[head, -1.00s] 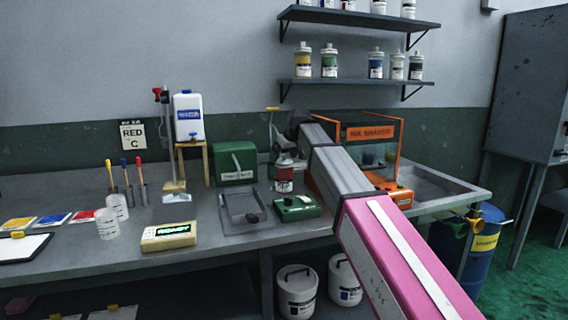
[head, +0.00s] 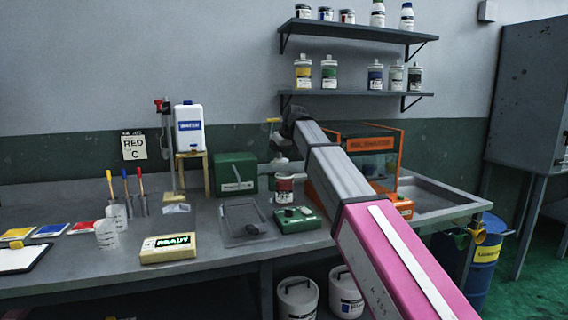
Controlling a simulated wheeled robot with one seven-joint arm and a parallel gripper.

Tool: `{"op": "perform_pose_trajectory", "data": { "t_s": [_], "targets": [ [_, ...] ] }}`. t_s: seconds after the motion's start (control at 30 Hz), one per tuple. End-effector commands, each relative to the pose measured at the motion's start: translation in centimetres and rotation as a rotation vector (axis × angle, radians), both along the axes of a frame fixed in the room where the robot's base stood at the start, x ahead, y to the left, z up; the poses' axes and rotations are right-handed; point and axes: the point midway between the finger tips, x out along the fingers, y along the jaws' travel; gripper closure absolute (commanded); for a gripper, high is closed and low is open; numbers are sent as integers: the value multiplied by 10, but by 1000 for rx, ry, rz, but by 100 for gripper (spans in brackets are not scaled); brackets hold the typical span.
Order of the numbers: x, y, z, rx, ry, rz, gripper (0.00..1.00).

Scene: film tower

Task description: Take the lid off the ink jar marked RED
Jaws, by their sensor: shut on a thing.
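The ink jar (head: 284,190) stands on the bench behind the green scale. It is a small pale jar with a dark red band, and its top looks open. I cannot read its marking at this size. My gripper (head: 279,148) hangs above the jar at the end of my arm, small and partly hidden by the arm. It is shut on the pale lid (head: 281,160), held just above the jar with a gap between them. A card reading RED C (head: 133,146) is on the wall at the left.
The green scale (head: 297,218) and a grey tray (head: 244,232) are in front of the jar. A green box (head: 235,173) stands to its left, an orange-framed cabinet (head: 375,150) to its right. Bare bench (head: 215,245) shows at the front.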

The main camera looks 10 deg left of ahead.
Motion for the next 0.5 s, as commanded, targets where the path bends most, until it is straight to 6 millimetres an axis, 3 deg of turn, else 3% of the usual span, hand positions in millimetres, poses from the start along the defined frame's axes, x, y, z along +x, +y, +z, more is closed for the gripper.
{"op": "perform_pose_trajectory", "data": {
  "t_s": [0.2, 0.5],
  "targets": [
    [-29, 33, 26, 1, -2, 2, 48],
    [-56, 65, 52, 1, -1, 1, 49]
  ]
}}
